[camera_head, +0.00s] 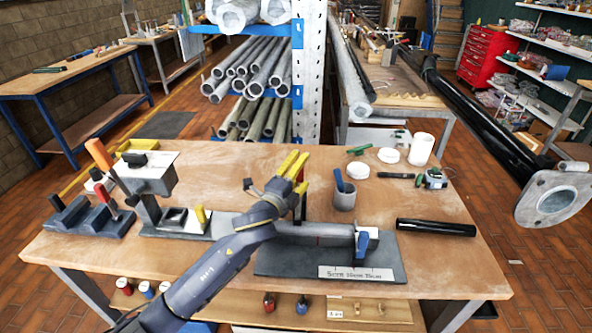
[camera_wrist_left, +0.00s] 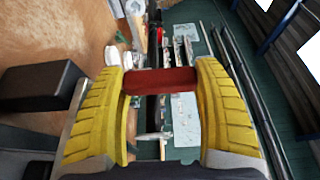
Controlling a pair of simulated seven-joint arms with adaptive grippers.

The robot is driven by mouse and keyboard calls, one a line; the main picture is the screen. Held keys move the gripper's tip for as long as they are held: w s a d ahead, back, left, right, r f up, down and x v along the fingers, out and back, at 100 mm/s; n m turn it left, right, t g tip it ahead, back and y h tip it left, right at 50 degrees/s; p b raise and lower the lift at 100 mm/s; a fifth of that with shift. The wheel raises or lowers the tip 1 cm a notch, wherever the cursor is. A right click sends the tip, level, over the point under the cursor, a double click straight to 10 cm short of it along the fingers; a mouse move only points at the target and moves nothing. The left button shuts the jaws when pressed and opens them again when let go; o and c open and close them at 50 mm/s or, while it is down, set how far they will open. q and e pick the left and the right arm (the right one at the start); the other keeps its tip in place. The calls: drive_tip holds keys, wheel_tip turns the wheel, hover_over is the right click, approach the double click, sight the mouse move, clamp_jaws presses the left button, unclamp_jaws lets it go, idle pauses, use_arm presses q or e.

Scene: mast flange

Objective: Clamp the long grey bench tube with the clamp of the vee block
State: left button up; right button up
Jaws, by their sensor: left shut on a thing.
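My left gripper (camera_head: 295,168) is over the bench, its yellow fingers above the left part of the vee block fixture. In the left wrist view its fingers (camera_wrist_left: 161,85) are shut on a red handle (camera_wrist_left: 161,80), which looks like the clamp's handle. The grey tube (camera_head: 322,230) lies level along the dark base plate (camera_head: 295,262). Its left end, and most of the vee block and clamp, are hidden behind my left gripper and arm. A blue part (camera_head: 362,244) stands at the tube's right end. My right gripper is not in view.
A black tube (camera_head: 436,227) lies to the right of the plate. A grey fixture with a post (camera_head: 146,178) and dark blocks (camera_head: 88,216) stand at left. The bench's front right is clear.

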use_arm(q)
drive_tip(key=shift+a, duration=0.1)
drive_tip(key=o, duration=1.6)
drive_tip(key=v, duration=1.2)
